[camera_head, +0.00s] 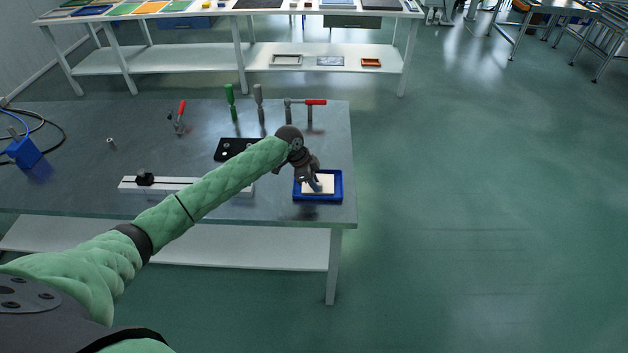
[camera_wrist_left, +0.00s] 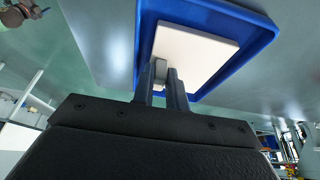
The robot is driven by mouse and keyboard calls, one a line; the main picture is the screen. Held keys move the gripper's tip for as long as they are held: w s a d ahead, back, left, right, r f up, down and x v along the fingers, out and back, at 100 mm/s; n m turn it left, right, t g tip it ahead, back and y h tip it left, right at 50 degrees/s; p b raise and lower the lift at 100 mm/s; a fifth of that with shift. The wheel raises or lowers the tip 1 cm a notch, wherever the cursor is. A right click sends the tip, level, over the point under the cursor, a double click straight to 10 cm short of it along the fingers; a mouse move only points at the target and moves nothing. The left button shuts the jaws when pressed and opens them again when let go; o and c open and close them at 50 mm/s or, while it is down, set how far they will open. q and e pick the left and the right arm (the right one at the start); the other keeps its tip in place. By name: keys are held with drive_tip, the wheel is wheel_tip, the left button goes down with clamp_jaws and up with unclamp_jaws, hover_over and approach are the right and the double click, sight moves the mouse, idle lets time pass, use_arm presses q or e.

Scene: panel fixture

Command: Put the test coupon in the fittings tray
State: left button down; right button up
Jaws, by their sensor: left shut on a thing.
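My left gripper (camera_head: 312,183) reaches over the blue fittings tray (camera_head: 340,190) at the right end of the workbench. A flat cream-white square (camera_wrist_left: 205,52) lies inside the tray's blue rim (camera_wrist_left: 263,32). In the left wrist view, the left gripper's fingers (camera_wrist_left: 164,78) are shut on a small grey piece, which looks like the test coupon (camera_wrist_left: 160,68). It shows against the cream square. Whether it touches the square, I cannot tell. In the head view the gripper mostly hides the piece.
A white rail with a black knob (camera_head: 145,179) lies left of the tray, partly behind my arm. A black plate (camera_head: 232,148) with holes lies behind it. Red-handled (camera_head: 316,102) and green-handled (camera_head: 230,95) tools stand at the back. The bench's right edge is close to the tray.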

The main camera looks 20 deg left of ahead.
use_arm(q)
drive_tip(key=shift+f, duration=0.15)
drive_tip(key=c, duration=1.4)
unclamp_jaws()
use_arm(e)
drive_tip(key=shift+d, duration=0.1)
use_arm(q)
drive_tip(key=shift+a+r, duration=0.1)
drive_tip(key=shift+r, duration=0.15)
drive_tip(key=shift+a+r+b, duration=0.2)
drive_tip(key=shift+r+b, duration=0.1)
drive_tip(key=shift+r, duration=0.05)
drive_tip(key=b+v, duration=0.3)
drive_tip(key=v, duration=0.8)
use_arm(e)
drive_tip(key=w+a+r, duration=0.3)
drive_tip(key=r, duration=0.3)
drive_tip(key=shift+w+a+r+g, duration=0.25)
drive_tip(key=shift+w+r+g, duration=0.05)
drive_tip(key=shift+w+r, duration=0.1)
use_arm(q)
drive_tip(key=shift+s, duration=0.1)
